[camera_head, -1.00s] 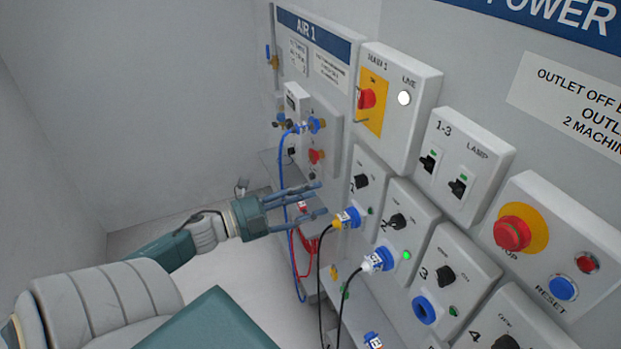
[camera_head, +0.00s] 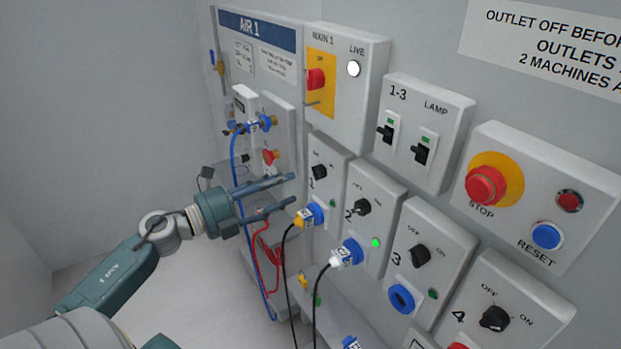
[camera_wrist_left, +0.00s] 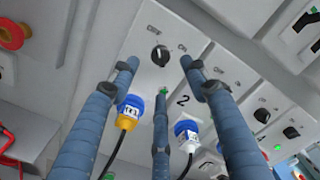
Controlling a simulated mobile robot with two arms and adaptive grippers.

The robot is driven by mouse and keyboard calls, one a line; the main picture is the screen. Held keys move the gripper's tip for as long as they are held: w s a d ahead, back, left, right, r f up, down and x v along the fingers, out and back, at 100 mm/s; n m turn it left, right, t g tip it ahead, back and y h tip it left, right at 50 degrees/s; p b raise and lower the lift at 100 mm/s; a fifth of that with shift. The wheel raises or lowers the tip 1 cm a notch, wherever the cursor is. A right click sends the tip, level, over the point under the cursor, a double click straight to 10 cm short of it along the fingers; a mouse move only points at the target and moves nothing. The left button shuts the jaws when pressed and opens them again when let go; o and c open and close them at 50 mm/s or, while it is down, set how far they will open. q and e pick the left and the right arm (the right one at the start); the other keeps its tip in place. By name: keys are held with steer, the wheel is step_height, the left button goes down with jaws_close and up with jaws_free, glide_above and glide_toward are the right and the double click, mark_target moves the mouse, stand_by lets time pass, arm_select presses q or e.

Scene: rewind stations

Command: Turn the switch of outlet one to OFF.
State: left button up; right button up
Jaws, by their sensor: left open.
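Outlet one is a grey box (camera_head: 325,149) on the wall with a black rotary switch (camera_head: 319,172) above a blue and yellow plug (camera_head: 309,216). A small green lamp (camera_head: 333,203) sits beside the plug. My left gripper (camera_head: 294,188) is open and empty, just left of the box, fingers pointing at it. In the left wrist view the switch (camera_wrist_left: 159,54) appears between the spread fingertips (camera_wrist_left: 158,72), apparently untouched. The OFF and ON marks show above it; which one it points to is unclear. My right gripper is out of view.
Outlet two (camera_head: 371,190) has a plugged-in white and blue plug (camera_head: 346,253) and a bright green lamp. Outlets three (camera_head: 437,220) and four (camera_head: 530,290) lie further right. Black cables hang below the plugs. The red STOP button (camera_head: 486,186) and breaker box (camera_head: 450,112) are above.

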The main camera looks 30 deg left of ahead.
mark_target(313, 174)
arm_select(q)
steer(key=p+x, duration=0.2)
steer(key=x, duration=0.5)
steer(key=shift+w+d+r, duration=0.1)
steer(key=shift+w+r, duration=0.05)
steer(key=shift+w, duration=0.15)
steer(key=shift+w+d, duration=0.25)
steer(key=shift+w, duration=0.35)
